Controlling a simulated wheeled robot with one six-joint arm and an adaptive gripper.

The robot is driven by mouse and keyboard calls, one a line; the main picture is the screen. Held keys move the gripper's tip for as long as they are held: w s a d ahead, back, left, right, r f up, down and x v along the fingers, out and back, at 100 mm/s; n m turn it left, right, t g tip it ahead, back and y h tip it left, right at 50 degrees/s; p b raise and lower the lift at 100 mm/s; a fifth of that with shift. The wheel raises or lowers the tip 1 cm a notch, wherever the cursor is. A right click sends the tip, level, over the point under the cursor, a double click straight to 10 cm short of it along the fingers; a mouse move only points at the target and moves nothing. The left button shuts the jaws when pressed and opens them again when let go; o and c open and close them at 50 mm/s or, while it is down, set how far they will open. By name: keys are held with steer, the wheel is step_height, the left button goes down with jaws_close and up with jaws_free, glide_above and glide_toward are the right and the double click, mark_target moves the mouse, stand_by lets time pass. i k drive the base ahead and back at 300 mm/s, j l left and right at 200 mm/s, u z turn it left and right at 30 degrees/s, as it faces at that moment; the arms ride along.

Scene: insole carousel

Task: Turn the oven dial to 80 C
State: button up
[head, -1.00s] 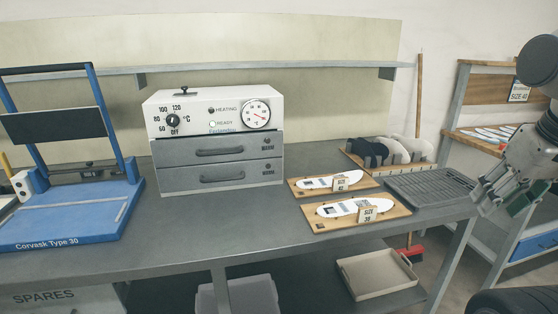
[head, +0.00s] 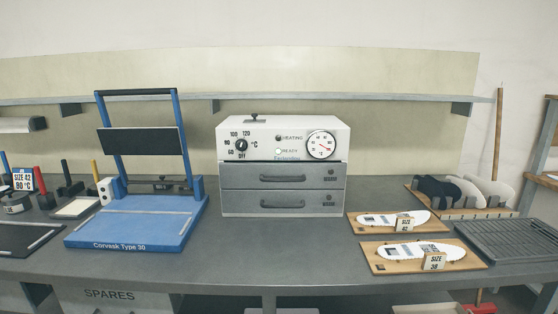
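The oven (head: 283,166) is a white and grey box in the middle of the bench, with two closed grey drawers. Its black dial (head: 241,145) is at the upper left of the white front panel. Marks for OFF, 60, 80, 100 and 120 °C surround it; I cannot tell for sure where its pointer stands. A round gauge (head: 321,145) with a red needle is at the panel's right. Between them, the HEATING lamp (head: 278,138) looks dark and the READY lamp (head: 278,151) pale. My gripper is not in view.
A blue press (head: 140,222) stands left of the oven. A card (head: 23,179) at the far left reads SIZE 42, 80 °C. Two boards with white insoles (head: 421,251) and a dark ribbed tray (head: 510,243) are at the right. The bench before the oven is clear.

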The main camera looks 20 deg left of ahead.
mark_target(242, 144)
steer(key=i+j, duration=0.1)
steer(key=j, duration=1.65)
steer(key=i+z, duration=0.05)
